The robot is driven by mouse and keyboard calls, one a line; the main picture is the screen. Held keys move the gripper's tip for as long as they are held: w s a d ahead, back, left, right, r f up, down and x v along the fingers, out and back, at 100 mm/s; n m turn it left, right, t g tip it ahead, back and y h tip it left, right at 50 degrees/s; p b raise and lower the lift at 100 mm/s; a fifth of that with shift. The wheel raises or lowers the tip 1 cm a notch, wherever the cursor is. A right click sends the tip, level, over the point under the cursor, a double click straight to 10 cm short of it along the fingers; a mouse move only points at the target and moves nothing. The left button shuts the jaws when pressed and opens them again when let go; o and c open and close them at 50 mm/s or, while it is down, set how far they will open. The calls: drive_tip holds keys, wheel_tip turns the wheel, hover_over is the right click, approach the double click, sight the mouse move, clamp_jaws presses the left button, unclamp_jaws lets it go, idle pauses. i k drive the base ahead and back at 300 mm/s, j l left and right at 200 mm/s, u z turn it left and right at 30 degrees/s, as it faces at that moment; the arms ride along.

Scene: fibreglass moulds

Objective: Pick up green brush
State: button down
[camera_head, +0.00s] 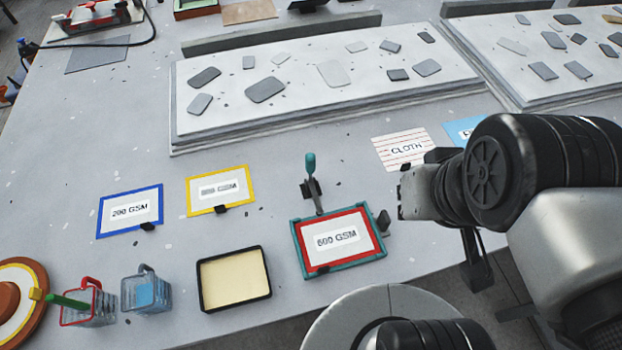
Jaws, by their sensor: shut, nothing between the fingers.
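A green handle (68,301), which looks like the green brush, leans out of a clear container with a red handle (90,304) at the lower left. Its lower part is inside the container and hard to make out. My gripper (403,193) is at the right, at the end of my arm, far from the green handle. It is shut and empty, above the table next to the cloth card. Its fingers are partly hidden and small in this view.
A clear container with blue contents (147,291) stands beside the red-handled one. A round brown-and-yellow object (18,290) is at the left edge. A black-rimmed tray (261,297) and a teal frame with an upright clamp (297,244) lie between. Open table lies behind.

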sight(83, 308)
drive_tip(key=u, duration=2.6)
